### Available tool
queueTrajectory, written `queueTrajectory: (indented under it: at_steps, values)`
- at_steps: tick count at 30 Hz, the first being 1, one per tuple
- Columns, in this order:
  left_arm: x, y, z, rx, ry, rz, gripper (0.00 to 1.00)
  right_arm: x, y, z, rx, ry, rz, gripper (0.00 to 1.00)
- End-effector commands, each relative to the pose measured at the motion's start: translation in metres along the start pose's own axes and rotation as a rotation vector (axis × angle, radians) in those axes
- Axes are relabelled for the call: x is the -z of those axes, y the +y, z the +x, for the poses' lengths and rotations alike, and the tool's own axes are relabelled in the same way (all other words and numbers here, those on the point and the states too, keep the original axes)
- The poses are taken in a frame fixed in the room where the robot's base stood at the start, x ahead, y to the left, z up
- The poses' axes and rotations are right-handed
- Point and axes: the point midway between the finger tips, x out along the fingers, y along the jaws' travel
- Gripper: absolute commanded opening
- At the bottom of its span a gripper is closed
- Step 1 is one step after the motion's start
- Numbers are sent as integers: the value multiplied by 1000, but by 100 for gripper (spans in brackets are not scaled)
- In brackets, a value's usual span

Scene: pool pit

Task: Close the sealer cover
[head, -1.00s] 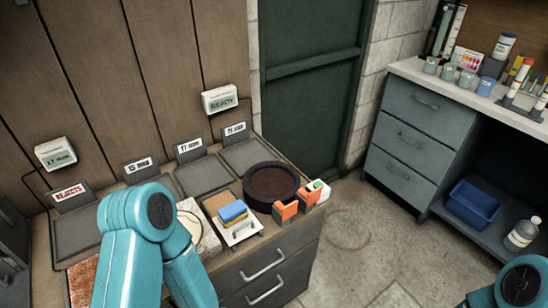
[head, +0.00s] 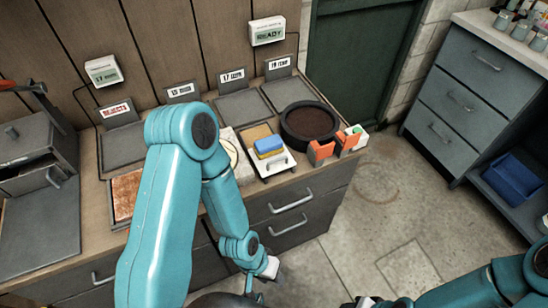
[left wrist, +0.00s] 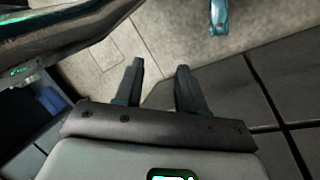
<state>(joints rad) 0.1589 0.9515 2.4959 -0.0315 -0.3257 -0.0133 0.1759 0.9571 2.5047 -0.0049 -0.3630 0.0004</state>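A grey boxy unit (head: 35,145) at the left end of the bench in the head view may be the sealer. It has a small knob, a side handle and an orange-red bar (head: 14,86) at its top; a flat dark panel (head: 40,235) extends in front. The left picture edge cuts it off, so I cannot tell its cover's position. My left gripper (left wrist: 159,85) is open and empty in the left wrist view, above the floor beside the drawers and far right of the unit. My right gripper (head: 372,302) is barely in view at the bottom edge.
The bench holds grey trays with labels, a REJECTS tray (head: 122,145), a round dark dish (head: 310,122), blue and yellow sponges (head: 269,146) and orange blocks (head: 320,151). A drawer cabinet (head: 470,90) stands right. The floor between is clear.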

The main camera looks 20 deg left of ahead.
Motion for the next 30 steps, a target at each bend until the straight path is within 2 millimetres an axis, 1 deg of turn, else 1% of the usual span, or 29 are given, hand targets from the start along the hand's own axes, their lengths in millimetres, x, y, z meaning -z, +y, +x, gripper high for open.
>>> queueTrajectory:
  at_steps: [1, 2, 3, 5, 6, 8, 9, 11, 12, 13, 14, 15, 17, 18, 19, 21, 24, 27, 30]
  values:
    - [0, 5, 10, -10, -26, 83, 22, 0, 4, 12, 0, 0, 0, 43]
    - [-1, 9, 15, -17, -53, 160, 12, 0, 7, 18, 0, 0, 0, 43]
    - [-3, 15, 22, -24, -100, 289, 0, 0, 10, 29, 0, 0, 0, 43]
    - [-8, 21, 32, -16, -190, 532, 0, 1, 17, 47, 0, -1, 0, 43]
    - [-10, 22, 36, 7, -260, 718, 0, 1, 21, 59, 0, -1, 0, 43]
    - [-8, 16, 38, 73, -367, 997, 0, 1, 28, 77, 0, -1, 0, 43]
    - [-2, 11, 37, 138, -439, 1173, 0, 1, 32, 88, 0, -1, 0, 43]
    - [15, 2, 30, 270, -546, 1419, 0, 2, 38, 105, 0, -1, 0, 43]
    - [31, -2, 22, 380, -616, 1567, 0, 2, 42, 116, 0, -1, 0, 43]
    - [45, -2, 15, 475, -665, 1669, 0, 2, 45, 124, 0, -1, 0, 43]
    - [60, -1, 5, 579, -714, 1759, 0, 2, 48, 132, 0, -1, 0, 43]
    - [80, 5, -10, 730, -774, 1859, 0, 2, 51, 142, 0, -1, 0, 43]
    - [108, 20, -38, 970, -851, 1958, 0, 3, 56, 156, 0, -1, 0, 43]
    - [122, 34, -57, 1126, -892, 1990, 0, 3, 59, 164, 0, -1, 0, 43]
    - [130, 45, -72, 1239, -917, 2001, 0, 3, 61, 170, 0, -1, 0, 43]
    - [141, 71, -106, 1467, -957, 1987, 0, 3, 65, 179, 0, -1, 0, 43]
    - [144, 98, -142, 1690, -984, 1926, 0, 4, 68, 187, 0, 0, 0, 43]
    - [144, 111, -162, 1792, -994, 1881, 0, 4, 68, 189, 0, 0, 0, 43]
    - [148, 110, -168, 1815, -1000, 1866, 0, 4, 69, 190, 0, 0, 0, 43]
